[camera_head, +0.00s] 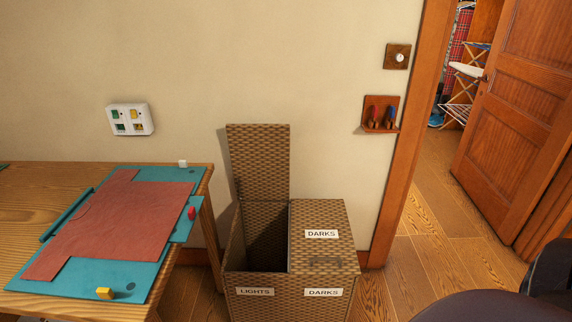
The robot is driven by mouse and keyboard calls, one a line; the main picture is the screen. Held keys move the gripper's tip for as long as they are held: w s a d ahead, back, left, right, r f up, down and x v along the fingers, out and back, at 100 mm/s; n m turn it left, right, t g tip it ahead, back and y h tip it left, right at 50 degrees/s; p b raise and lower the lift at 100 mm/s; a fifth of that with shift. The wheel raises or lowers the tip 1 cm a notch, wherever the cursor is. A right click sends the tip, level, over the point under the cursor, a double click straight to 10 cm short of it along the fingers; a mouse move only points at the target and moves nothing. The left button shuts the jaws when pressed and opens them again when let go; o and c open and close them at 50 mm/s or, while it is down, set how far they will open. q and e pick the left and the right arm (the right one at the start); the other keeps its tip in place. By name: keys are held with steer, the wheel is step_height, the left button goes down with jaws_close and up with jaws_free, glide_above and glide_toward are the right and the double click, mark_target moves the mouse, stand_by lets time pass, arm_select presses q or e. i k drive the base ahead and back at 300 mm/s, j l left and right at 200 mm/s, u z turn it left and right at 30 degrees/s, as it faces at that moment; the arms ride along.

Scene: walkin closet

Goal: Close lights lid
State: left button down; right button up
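A woven wicker hamper (255,281) with two compartments stands on the floor against the wall. Its left compartment has a "LIGHTS" label (255,292) on the front, and its lights lid (258,165) stands upright at the back, open. The inside of that compartment is dark and looks empty as far as I can see. The right compartment's darks lid (322,213) lies flat and shut, with a "DARKS" label on it. Neither of my grippers is in view. Only dark parts, probably of my own arm, show at the bottom right.
A wooden table (28,200) with a teal board (150,175), red cloth (120,222) and small blocks stands left of the hamper. A doorway with an open wooden door (515,125) is at right. Wooden floor (425,260) lies clear between hamper and door.

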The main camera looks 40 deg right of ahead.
mark_target(260, 153)
steer(key=z, duration=0.8)
